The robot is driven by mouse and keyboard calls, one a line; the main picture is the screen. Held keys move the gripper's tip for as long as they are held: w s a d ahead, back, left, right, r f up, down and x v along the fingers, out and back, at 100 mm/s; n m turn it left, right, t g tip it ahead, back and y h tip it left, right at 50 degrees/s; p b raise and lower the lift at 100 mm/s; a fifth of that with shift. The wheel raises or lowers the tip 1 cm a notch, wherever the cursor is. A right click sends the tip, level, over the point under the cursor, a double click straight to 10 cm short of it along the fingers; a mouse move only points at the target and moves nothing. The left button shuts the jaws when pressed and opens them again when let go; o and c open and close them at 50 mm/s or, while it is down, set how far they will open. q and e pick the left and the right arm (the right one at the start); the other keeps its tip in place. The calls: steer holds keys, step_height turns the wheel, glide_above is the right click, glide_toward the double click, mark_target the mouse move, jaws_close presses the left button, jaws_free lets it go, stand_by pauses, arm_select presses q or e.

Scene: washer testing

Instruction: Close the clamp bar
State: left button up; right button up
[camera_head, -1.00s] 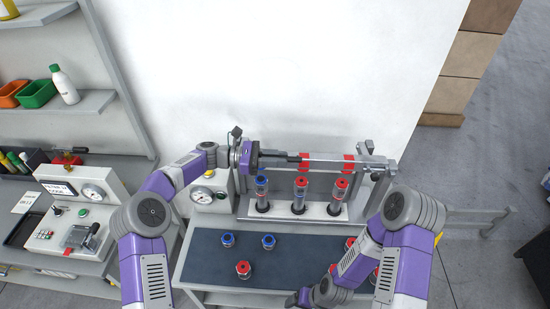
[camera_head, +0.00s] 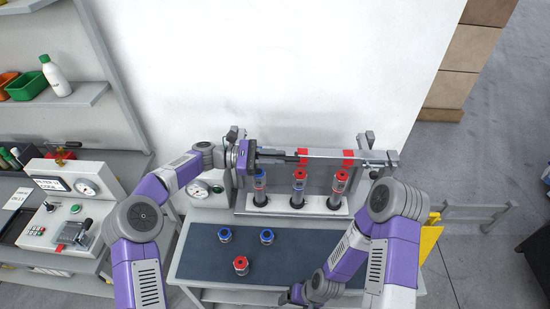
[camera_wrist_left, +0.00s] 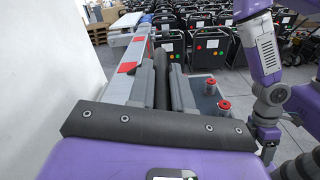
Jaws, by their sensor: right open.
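The clamp bar (camera_head: 325,157) is a long grey bar over the test stand, running left to right above the tubes. Red marks show behind or on it. My left gripper (camera_head: 290,157) is at the bar's left end, fingers pointing right along it. My right gripper (camera_head: 288,297) is low at the table's front edge, open, away from the bar.
Three tubes with blue and red caps (camera_head: 298,190) stand in the white rack (camera_head: 280,209) under the bar. Several capped pieces (camera_head: 240,265) sit on the dark mat (camera_head: 205,255). A gauge panel (camera_head: 65,200) stands left. My right arm covers the mat's right side.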

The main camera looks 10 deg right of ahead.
arm_select(q)
steer(key=o, duration=0.4)
steer(key=shift+f, duration=0.2)
steer(key=w+a, duration=0.1)
steer(key=a, duration=0.6)
steer(key=shift+a, duration=0.3)
steer(key=shift+w, duration=0.1)
